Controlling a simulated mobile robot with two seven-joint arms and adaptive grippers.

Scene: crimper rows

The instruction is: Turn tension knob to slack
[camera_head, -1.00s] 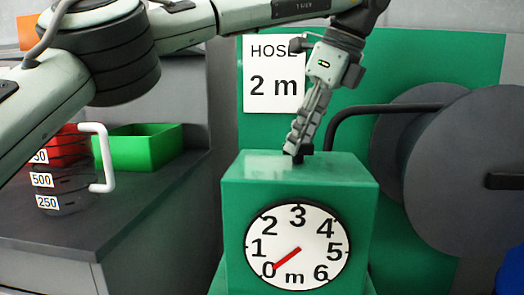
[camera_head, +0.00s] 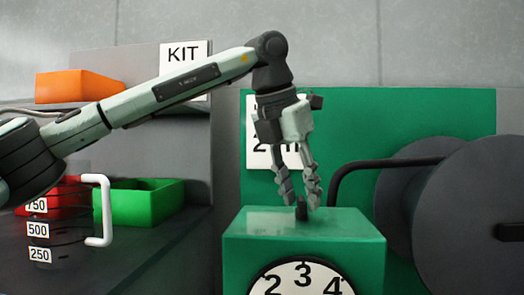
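A green box (camera_head: 350,248) stands in the middle with a white dial (camera_head: 300,282) on its front. The dial is cut off by the lower picture edge, and its needle is out of view. My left gripper (camera_head: 299,202) points down right above the box top. No tension or slack marking can be read. My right gripper is not in view.
A dark grey hose reel (camera_head: 470,205) with a black bent pipe (camera_head: 375,168) stands at the right before a green panel (camera_head: 420,115). At the left are a green bin (camera_head: 150,203), a measuring jug (camera_head: 100,225) and an orange bin (camera_head: 78,86). My gripper partly hides a sign.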

